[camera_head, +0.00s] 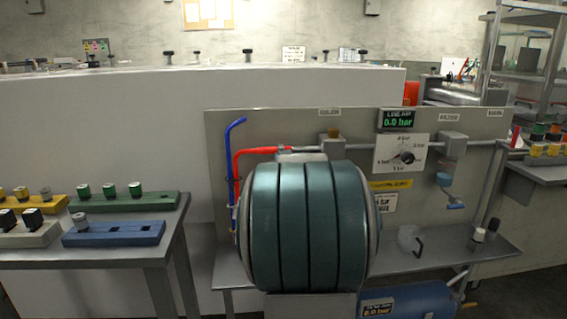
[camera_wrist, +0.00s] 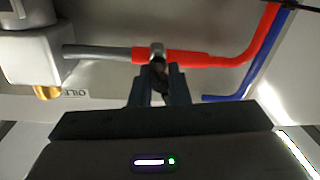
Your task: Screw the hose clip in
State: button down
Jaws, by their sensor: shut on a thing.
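In the wrist view, a metal hose clip (camera_wrist: 157,50) sits around the red hose (camera_wrist: 205,58) near its left end. A grey pipe (camera_wrist: 100,52) runs from that end to a pale block. My gripper (camera_wrist: 160,78) is below the clip in the picture, its dark fingers shut on the clip's small dark lower part. The fingers partly hide that part, and how tight the clip is cannot be told. The red hose (camera_head: 262,150) also shows in the head view, at the panel's left. My gripper and the clip cannot be made out there.
A blue hose (camera_wrist: 262,65) runs beside the red one. The pale block (camera_wrist: 30,50) with a brass fitting stands close left. A side table (camera_head: 95,262) holds coloured racks.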

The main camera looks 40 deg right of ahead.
jog(key=m, duration=0.3)
jog(key=m+b, duration=0.1)
jog(key=m, duration=0.2)
jog(key=shift+f+m, duration=0.2)
jog(key=shift+m, duration=0.1)
jog(key=m+h+b, duration=0.1)
jog(key=m, duration=0.4)
jog(key=shift+m, duration=0.4)
jog(key=m+b, duration=0.1)
jog(key=m, duration=0.4)
jog(key=shift+f+m+h, duration=0.1)
jog(key=shift+m+h, duration=0.3)
jog(key=m+b, duration=0.2)
jog(key=m, duration=0.4)
jog(key=shift+g, duration=0.3)
jog(key=shift+m, duration=0.3)
jog(key=c, duration=1.5)
grip_release()
jog(key=shift+o, duration=0.7)
jog(key=shift+r, duration=0.2)
jog(key=shift+s+h, duration=0.1)
jog(key=shift+h, duration=0.2)
